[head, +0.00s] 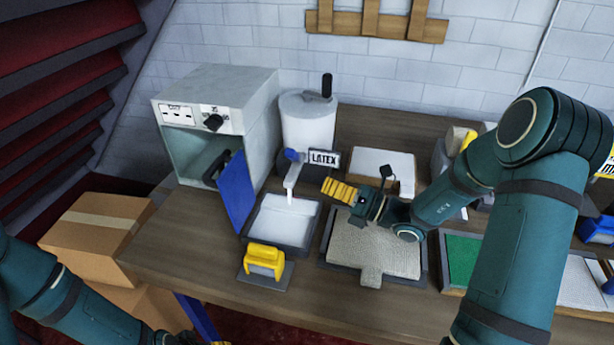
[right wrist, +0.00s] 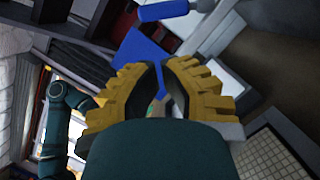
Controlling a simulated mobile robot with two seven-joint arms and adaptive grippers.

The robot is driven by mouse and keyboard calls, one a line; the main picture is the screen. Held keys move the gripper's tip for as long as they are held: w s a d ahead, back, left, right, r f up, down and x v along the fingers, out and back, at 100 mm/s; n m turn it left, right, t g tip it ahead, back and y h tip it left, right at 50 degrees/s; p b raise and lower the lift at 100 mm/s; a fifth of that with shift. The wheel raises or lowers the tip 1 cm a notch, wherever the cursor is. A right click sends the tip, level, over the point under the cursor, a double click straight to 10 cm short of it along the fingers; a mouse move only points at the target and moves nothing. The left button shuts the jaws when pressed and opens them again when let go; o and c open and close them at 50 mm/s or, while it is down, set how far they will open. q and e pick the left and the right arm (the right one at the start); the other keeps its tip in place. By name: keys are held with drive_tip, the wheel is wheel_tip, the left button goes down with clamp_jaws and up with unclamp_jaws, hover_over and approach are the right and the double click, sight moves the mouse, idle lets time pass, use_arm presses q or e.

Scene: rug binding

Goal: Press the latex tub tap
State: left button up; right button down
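The latex tub (head: 308,122) is a white cylinder with a dark handle on its lid, standing at the back of the bench. Its tap (head: 292,155) has a blue part and a pale spout above a grey tray (head: 283,222). A LATEX sign (head: 324,158) is beside the tap. My right gripper (head: 326,186) is just right of the tap and apart from it. Its yellow fingers (right wrist: 161,68) come together at the tips with nothing held. A blue cylinder (right wrist: 165,10) at the wrist view's top looks like the tap. My left gripper (head: 172,338) is barely visible at the bottom edge.
A grey cabinet (head: 225,95) with an open blue door (head: 237,192) stands left of the tub. A beige rug piece (head: 378,240) lies on a dark board below my right gripper. Cardboard boxes (head: 97,232) stand left.

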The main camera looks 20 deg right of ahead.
sight(295, 150)
drive_tip(key=b+x, duration=0.1)
drive_tip(key=x, duration=0.8)
drive_tip(key=shift+w+a, duration=0.2)
drive_tip(key=shift+w+d+r+m+h+p, duration=0.15)
drive_tip(key=shift+r+m+p, duration=0.35)
drive_tip(key=shift+p, duration=0.6)
drive_tip(key=shift+w+d+r+m+h+p, duration=0.1)
drive_tip(key=shift+r+m+h+p, duration=0.2)
drive_tip(key=shift+m+p, duration=0.55)
drive_tip(key=r+m+p, duration=0.1)
drive_tip(key=p, duration=0.3)
drive_tip(key=w+r+m+p, duration=0.1)
drive_tip(key=m+p, duration=0.1)
drive_tip(key=p, duration=0.1)
drive_tip(key=d+r+m+h+p, duration=0.1)
drive_tip(key=m+p, duration=0.1)
drive_tip(key=p, duration=0.2)
drive_tip(key=shift+w+d+m+p, duration=0.1)
drive_tip(key=shift+w+m+p, duration=0.15)
drive_tip(key=shift+w+p, duration=0.15)
drive_tip(key=shift+w+m, duration=0.1)
drive_tip(key=shift+m, duration=0.2)
drive_tip(key=shift+w+d+p, duration=0.25)
drive_tip(key=shift+w+p, duration=0.05)
drive_tip(key=shift+p, duration=0.45)
drive_tip(key=shift+r, duration=0.1)
